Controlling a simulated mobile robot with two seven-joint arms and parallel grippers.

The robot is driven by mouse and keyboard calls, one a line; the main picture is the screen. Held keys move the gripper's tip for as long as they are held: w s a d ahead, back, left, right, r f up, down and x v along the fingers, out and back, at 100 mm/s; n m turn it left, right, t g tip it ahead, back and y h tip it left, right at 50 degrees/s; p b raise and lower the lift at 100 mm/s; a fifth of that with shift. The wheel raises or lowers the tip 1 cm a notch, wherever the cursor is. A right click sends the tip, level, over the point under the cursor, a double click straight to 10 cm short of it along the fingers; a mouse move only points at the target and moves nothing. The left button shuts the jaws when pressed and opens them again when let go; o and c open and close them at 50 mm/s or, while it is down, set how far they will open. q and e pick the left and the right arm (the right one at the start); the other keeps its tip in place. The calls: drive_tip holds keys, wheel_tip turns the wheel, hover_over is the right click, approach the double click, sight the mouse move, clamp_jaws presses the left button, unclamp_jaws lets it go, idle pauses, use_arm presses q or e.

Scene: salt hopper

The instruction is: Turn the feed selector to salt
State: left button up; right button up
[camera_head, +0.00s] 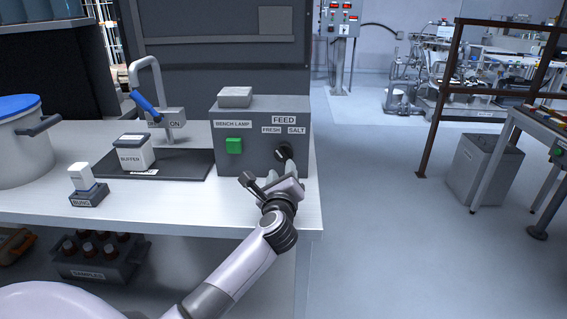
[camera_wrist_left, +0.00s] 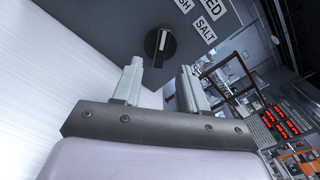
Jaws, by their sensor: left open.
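The feed selector is a round black knob (camera_head: 284,152) on the front of a grey box (camera_head: 261,164), below the FEED sign (camera_head: 284,120) and the FRESH (camera_head: 271,129) and SALT (camera_head: 296,130) labels. In the left wrist view the knob (camera_wrist_left: 160,45) has a white mark that points toward the FRESH side. My left gripper (camera_head: 268,172) is open in front of the box. In the left wrist view its two fingers (camera_wrist_left: 160,86) stand apart, with the knob beyond and between them; they do not appear to grip it. My right gripper is in neither view.
A green BENCH LAMP button (camera_head: 234,146) is left of the knob on the same box. A BUFFER container (camera_head: 133,152), a small RUNG-like labelled block (camera_head: 89,195) and a large pot (camera_head: 22,148) stand farther left on the bench. Open floor (camera_head: 390,220) lies to the right.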

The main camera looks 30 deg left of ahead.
sight(283, 159)
use_arm(q)
drive_tip(key=shift+x, duration=2.75)
clamp_jaws()
